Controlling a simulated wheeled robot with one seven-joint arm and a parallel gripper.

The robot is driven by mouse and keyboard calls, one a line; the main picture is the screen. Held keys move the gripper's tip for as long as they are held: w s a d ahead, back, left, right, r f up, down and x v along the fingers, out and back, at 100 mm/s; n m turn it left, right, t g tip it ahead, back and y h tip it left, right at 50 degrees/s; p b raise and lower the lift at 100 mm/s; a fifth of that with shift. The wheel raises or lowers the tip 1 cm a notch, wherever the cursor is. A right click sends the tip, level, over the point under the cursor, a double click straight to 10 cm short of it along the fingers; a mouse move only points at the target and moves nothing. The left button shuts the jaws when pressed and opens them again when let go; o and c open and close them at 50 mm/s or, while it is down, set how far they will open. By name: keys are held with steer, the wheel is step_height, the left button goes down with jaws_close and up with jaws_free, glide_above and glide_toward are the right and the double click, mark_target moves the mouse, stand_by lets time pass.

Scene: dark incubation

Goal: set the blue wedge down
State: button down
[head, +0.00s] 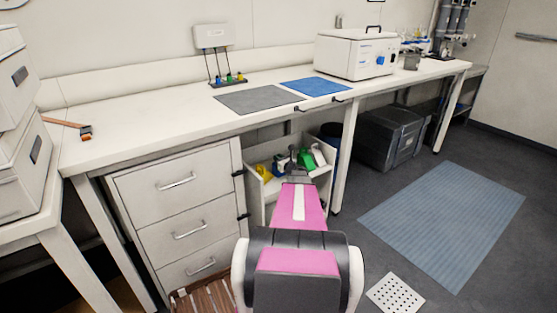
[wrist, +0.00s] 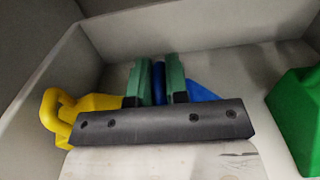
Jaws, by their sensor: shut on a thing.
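My gripper (wrist: 159,82) has its green-padded fingers closed on the blue wedge (wrist: 203,91) in the wrist view. A blue strip shows between the fingers, and more blue shows to the right behind the right finger. The dark gripper body hides the rest of the wedge. Gripper and wedge are inside a pale open drawer (wrist: 240,25), low down. I cannot tell whether the wedge touches the drawer floor. In the head view my gripper (head: 293,165) reaches down into this drawer under the bench.
In the drawer, a yellow object with a loop handle (wrist: 62,112) lies left of my gripper and a green block (wrist: 298,115) lies right. Pale floor shows between gripper and green block.

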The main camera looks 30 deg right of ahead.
steer(key=c, duration=1.1)
jaws_free()
steer(key=shift+f, duration=0.1)
steer(key=shift+s, duration=0.35)
steer(key=s, duration=0.7)
steer(key=s+d, duration=0.1)
steer(key=s, duration=0.3)
steer(key=shift+s, duration=0.15)
